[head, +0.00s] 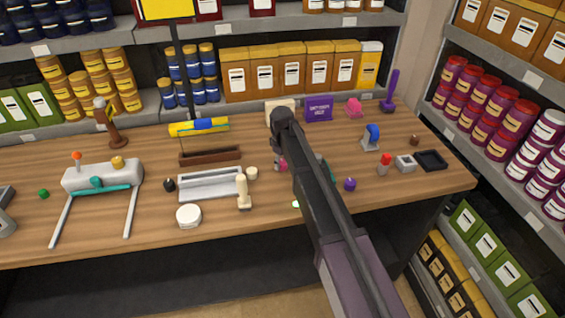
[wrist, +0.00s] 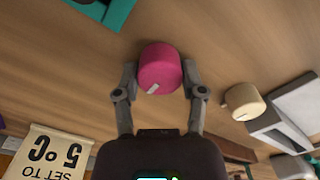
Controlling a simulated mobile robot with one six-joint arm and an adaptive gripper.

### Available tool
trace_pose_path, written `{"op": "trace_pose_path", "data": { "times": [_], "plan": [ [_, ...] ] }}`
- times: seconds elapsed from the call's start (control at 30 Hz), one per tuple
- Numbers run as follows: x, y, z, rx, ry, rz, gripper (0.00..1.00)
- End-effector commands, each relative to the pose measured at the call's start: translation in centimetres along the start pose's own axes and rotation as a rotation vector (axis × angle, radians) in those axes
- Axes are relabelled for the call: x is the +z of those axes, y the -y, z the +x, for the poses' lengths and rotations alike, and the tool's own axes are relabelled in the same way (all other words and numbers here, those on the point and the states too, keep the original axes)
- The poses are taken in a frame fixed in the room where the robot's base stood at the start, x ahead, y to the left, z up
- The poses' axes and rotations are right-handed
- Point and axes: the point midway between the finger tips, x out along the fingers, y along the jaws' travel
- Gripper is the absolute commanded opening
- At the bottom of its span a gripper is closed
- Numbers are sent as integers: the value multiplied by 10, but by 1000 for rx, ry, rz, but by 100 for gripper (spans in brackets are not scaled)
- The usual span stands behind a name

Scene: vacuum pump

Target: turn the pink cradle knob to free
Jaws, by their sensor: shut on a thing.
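The pink knob (wrist: 158,70) is round, with a pale pointer mark on its lower side in the wrist view. My gripper (wrist: 159,78) has one grey finger on each side of it and is shut on it. In the head view my arm and wrist hide most of the knob; only a small pink patch (head: 284,168) shows beside the gripper. A teal part (wrist: 100,10) lies apart from the knob at the upper left of the wrist view; I cannot tell whether it is the cradle.
A cream knob (wrist: 243,102) and a grey tray (head: 210,184) are close by. A card reading "SET TO 5°C" (wrist: 48,152) stands near my gripper. A purple knob (head: 349,184) is right of my arm. Bare wood lies around the pink knob.

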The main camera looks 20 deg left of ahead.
Motion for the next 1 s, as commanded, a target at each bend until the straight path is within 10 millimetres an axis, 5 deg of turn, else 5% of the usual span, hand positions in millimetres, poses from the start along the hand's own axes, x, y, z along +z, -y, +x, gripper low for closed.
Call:
{"op": "trace_pose_path", "data": {
  "times": [0.17,0.2,0.3,1.0],
  "plan": [
    [3,-1,0,2,6,1,5],
    [3,-1,0,2,6,1,62],
    [2,-1,0,2,5,1,87],
    [0,0,-6,0,1,1,87]
  ]
}}
